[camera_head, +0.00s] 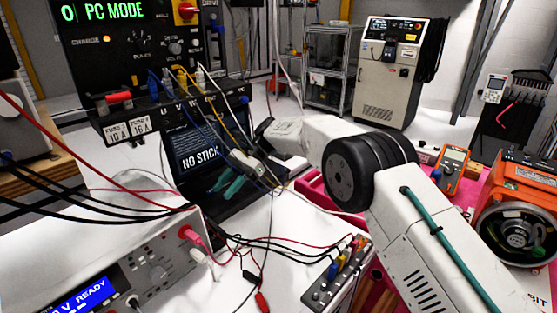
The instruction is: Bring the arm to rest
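My arm (432,235) is white with a black joint and a green cable, and it reaches from the lower right toward the middle. My gripper (228,181) is at its far end, in front of the dark screen (203,145) that reads "NO STICK". Its two teal fingers look apart, with a dark gap between them, and I see nothing held there. Cables cross the view near the gripper, and I cannot tell whether any touch it.
A black panel (118,62) reading "PC MODE" stands behind at left. A power supply (150,262) is at front left. A terminal strip (335,275), an orange multimeter (452,168) and an orange machine (525,185) are nearer the right. Loose cables hang across the left and middle.

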